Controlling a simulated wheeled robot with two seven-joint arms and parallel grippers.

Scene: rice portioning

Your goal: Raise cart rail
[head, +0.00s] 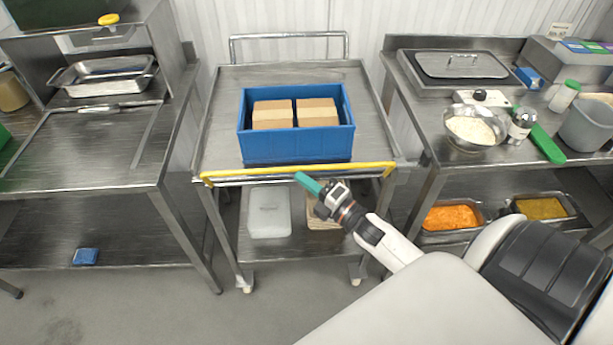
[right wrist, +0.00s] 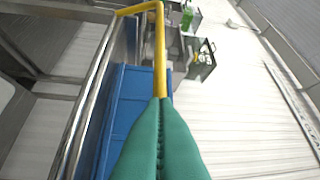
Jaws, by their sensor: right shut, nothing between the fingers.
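The yellow cart rail (head: 250,174) runs across the front edge of the steel cart (head: 222,110), with a bent end at each side. My right gripper (head: 300,177) has teal fingers and is at the middle of the rail, its tips overlapping the bar's lower edge in the head view. In the right wrist view the fingers (right wrist: 160,104) are pressed together with nothing between them, and the rail (right wrist: 160,60) extends from behind their tips. I cannot tell whether they touch it. My left gripper is not in view.
A blue crate (head: 297,148) with two cardboard boxes stands on the cart top. The lower shelf holds a white container (head: 269,212). Steel tables stand left (head: 90,160) and right (head: 440,140); the right one carries a rice bowl (head: 470,130). Floor before the cart is clear.

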